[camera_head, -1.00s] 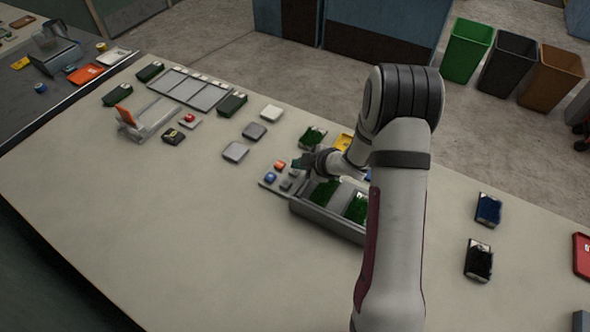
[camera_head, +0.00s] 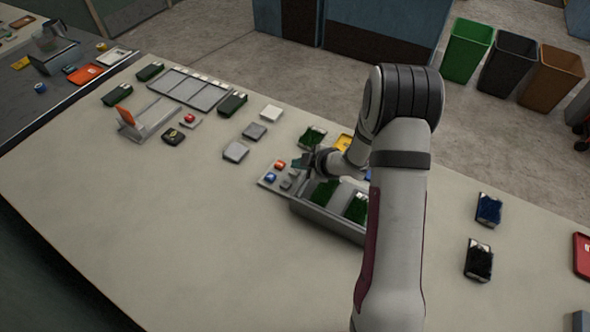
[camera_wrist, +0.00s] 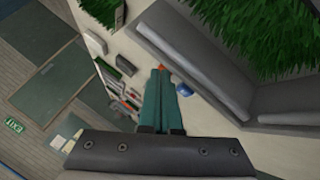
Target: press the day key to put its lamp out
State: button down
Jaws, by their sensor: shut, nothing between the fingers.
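A small light-grey key panel (camera_head: 264,183) lies on the table at the left end of a grey planter tray. It bears an orange key (camera_head: 279,165), a blue key (camera_head: 271,177) and grey pieces (camera_head: 287,183). I cannot tell which is the day key or whether a lamp is lit. My gripper (camera_head: 297,170) is above the panel's right part, close to the tray. In the wrist view its teal fingers (camera_wrist: 160,74) are shut and empty. An orange spot (camera_wrist: 161,67) shows just beyond the tips and a blue key (camera_wrist: 183,89) right of them. Contact cannot be seen.
The grey tray (camera_head: 325,222) with green turf pieces stands right beside the panel. Grey and white square blocks (camera_head: 235,151) lie to the left. A red button (camera_head: 189,119) and a rack (camera_head: 190,88) are farther left. The front of the table (camera_head: 180,220) is clear.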

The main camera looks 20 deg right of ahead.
jog(key=shift+f, duration=0.15)
jog(key=shift+f, duration=0.35)
jog(key=shift+f, duration=0.2)
dwell(0.6)
jog(key=shift+s+f, duration=0.2)
jog(key=shift+f, duration=0.3)
jog(key=shift+r, duration=0.1)
jog(key=shift+s+d+r, duration=0.15)
jog(key=shift+r, duration=0.5)
notch_tip(320, 180, up, 6)
jog(key=shift+r, duration=0.2)
dwell(0.7)
